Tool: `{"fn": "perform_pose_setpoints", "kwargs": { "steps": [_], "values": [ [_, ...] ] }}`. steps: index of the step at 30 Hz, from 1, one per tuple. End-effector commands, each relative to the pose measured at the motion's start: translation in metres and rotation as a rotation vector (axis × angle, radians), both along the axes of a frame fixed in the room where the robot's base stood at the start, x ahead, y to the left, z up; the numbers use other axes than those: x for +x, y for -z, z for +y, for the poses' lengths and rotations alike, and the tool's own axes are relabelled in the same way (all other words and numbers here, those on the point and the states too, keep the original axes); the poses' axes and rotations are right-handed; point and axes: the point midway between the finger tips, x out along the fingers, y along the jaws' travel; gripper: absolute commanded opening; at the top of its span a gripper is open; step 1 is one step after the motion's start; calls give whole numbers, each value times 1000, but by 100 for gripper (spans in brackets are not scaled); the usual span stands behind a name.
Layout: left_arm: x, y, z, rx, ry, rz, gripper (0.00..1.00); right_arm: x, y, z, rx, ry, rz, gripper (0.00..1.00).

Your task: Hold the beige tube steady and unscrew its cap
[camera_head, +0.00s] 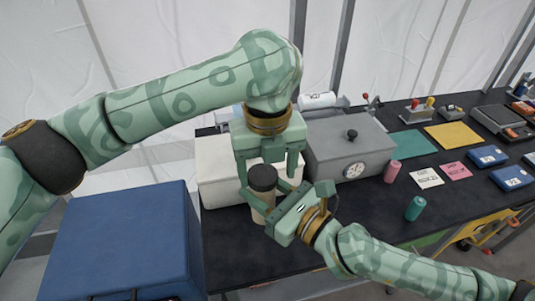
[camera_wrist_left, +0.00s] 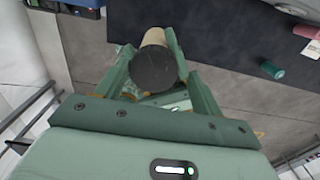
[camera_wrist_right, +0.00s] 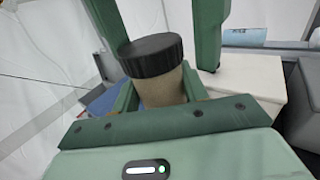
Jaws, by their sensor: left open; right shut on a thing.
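The beige tube (camera_head: 258,206) stands upright with its dark ribbed cap (camera_head: 263,177) on top. My right gripper (camera_head: 272,218) is shut on the tube's body below the cap; in the right wrist view the tube (camera_wrist_right: 162,90) sits between its fingers and the cap (camera_wrist_right: 150,54) is on it. My left gripper (camera_head: 265,185) comes down from above, open, with its fingers on either side of the cap. The left wrist view looks down on the cap (camera_wrist_left: 154,68) between the open fingers (camera_wrist_left: 156,65). Whether the tube's base touches the table is hidden.
A grey box with a dial (camera_head: 345,150) and a white box (camera_head: 215,165) stand behind the tube on the dark table (camera_head: 235,250). A pink cylinder (camera_head: 391,172) and a teal cylinder (camera_head: 414,208) stand to the right. A large blue box (camera_head: 125,235) is at left.

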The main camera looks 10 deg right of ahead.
Motion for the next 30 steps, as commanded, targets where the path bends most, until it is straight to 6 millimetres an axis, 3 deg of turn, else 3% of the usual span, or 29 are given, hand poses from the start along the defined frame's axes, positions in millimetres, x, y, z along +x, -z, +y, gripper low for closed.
{"fn": "perform_pose_setpoints", "kwargs": {
  "steps": [7,8,12,18,20,25,30],
  "values": [
    [0,1,0,-1,0,-1,67,0,-1,0,1,0,-1,0],
    [0,1,0,-1,0,-1,62,0,-1,0,1,0,-1,0],
    [-1,1,-1,-3,0,0,23,-1,-1,1,0,-2,-1,0],
    [-2,-1,-3,-7,-22,1,22,-2,-1,3,3,-9,-3,0],
    [-2,-1,-4,-5,-109,0,23,-3,-1,4,3,-11,-3,0],
    [2,-2,-6,-2,-574,-4,23,-4,-2,5,4,-13,-5,0],
    [3,-1,-6,-5,-604,-1,22,-4,-2,5,5,-14,-5,0]
  ]
}}
